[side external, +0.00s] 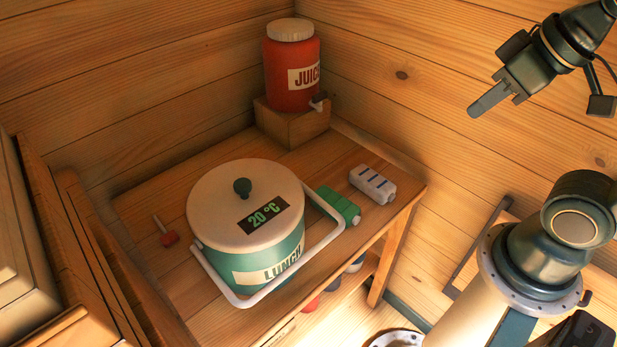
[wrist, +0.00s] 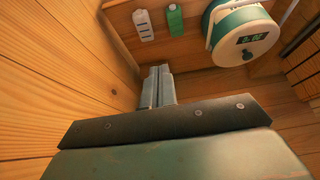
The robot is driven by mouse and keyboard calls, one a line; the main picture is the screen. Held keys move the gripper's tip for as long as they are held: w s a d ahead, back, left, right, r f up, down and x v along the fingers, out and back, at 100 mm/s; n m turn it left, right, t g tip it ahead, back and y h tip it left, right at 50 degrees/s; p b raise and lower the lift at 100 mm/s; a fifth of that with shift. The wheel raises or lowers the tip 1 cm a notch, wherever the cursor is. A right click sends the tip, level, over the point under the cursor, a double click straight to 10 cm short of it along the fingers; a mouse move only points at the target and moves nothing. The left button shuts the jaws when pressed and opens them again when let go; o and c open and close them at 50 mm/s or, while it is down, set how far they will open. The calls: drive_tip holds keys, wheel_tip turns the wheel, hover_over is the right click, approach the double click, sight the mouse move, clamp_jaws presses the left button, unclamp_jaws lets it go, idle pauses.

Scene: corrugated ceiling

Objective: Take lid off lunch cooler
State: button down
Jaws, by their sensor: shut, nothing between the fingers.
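The lunch cooler (side external: 252,265) stands on a wooden table, a teal and cream tub with a "LUNCH" label. Its cream lid (side external: 221,205) sits on top, with a dark green knob (side external: 242,187) in the middle and a "20 °C" display. The white carrying handle (side external: 268,297) hangs down at the front side. My gripper (side external: 474,112) is at the upper right, well away from the cooler and higher. Its fingers are shut and empty. In the wrist view the shut fingers (wrist: 157,75) point ahead, and the cooler (wrist: 243,32) shows at the upper right.
A red juice dispenser (side external: 283,78) stands on a wooden block (side external: 287,127) in the back corner. A green bottle (side external: 338,205) and a white bottle (side external: 372,184) lie right of the cooler. A small red-ended item (side external: 168,238) lies to its left. Wooden walls (side external: 440,70) bound the table behind.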

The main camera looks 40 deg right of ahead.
drive_tip(key=c, duration=1)
unclamp_jaws()
drive_tip(key=shift+c, duration=0.2)
drive_tip(key=w+a+r+n+g, duration=0.2)
drive_tip(key=w+a+n, duration=0.35)
drive_tip(key=w, duration=0.25)
drive_tip(key=w+a+r+n+g, duration=0.1)
drive_tip(key=w+a+r+n, duration=0.25)
drive_tip(key=w+n, duration=0.3)
drive_tip(key=w+a+f+n+g, duration=0.1)
drive_tip(key=w+a+f+n, duration=0.3)
drive_tip(key=a, duration=0.5)
drive_tip(key=w+a+f+n+g, duration=0.1)
drive_tip(key=w+a+f+n, duration=0.3)
drive_tip(key=a, duration=0.5)
drive_tip(key=w+n, duration=0.2)
drive_tip(key=shift+n+g, duration=0.3)
drive_tip(key=shift+w+f, duration=0.1)
